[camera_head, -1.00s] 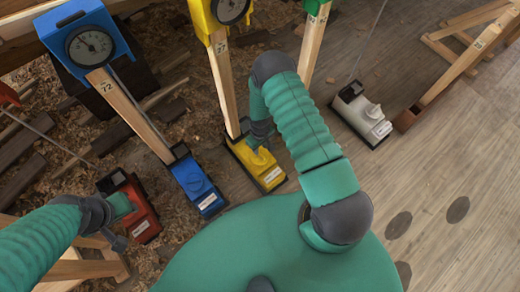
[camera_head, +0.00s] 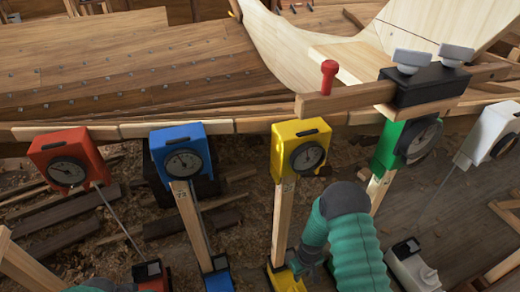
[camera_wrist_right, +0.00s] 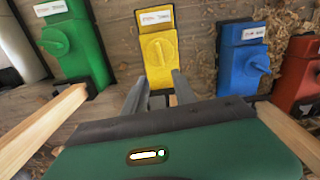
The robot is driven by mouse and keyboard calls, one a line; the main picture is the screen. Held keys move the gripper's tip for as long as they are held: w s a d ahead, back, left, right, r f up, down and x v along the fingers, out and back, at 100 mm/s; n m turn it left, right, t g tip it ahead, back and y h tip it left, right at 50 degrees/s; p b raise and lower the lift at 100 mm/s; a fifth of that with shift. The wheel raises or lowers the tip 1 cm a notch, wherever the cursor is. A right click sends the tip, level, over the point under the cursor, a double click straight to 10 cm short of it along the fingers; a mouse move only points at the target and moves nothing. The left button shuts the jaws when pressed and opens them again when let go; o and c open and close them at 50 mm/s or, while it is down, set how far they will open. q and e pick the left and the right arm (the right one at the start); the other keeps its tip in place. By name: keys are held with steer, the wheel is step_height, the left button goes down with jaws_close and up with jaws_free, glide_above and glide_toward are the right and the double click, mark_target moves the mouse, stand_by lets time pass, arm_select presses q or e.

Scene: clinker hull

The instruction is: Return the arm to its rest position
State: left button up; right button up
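My right arm (camera_head: 350,245) reaches down to the yellow base box (camera_head: 285,281) at the foot of the yellow gauge's post. In the right wrist view my right gripper (camera_wrist_right: 160,77) has its two grey fingers apart. The yellow box's round knob (camera_wrist_right: 159,49) shows just beyond and between the fingertips; I see no contact with it. In the head view the fingertips are hidden by the hand. Only a teal sliver of my left arm (camera_head: 92,286) shows at the bottom left edge, and its fingers are out of view.
Red (camera_head: 68,160), blue (camera_head: 180,150), yellow (camera_head: 300,148), green (camera_head: 408,146) and white (camera_head: 490,135) gauges line the hull edge. Wooden posts rise near my right arm. A black clamp (camera_head: 425,85) sits on a beam. Wood shavings and planks cover the ground.

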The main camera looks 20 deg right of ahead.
step_height(320, 180, up, 14)
steer(key=a+t, duration=0.1)
steer(key=a, duration=0.2)
steer(key=s+a+r+m+t+p, duration=0.1)
steer(key=s+a+r, duration=0.1)
steer(key=s+r, duration=0.45)
steer(key=s+a+r+m+t+p, duration=0.1)
steer(key=s+a+r, duration=0.15)
steer(key=r, duration=0.75)
step_height(320, 180, up, 26)
steer(key=p, duration=2.6)
steer(key=shift+w+f, duration=0.15)
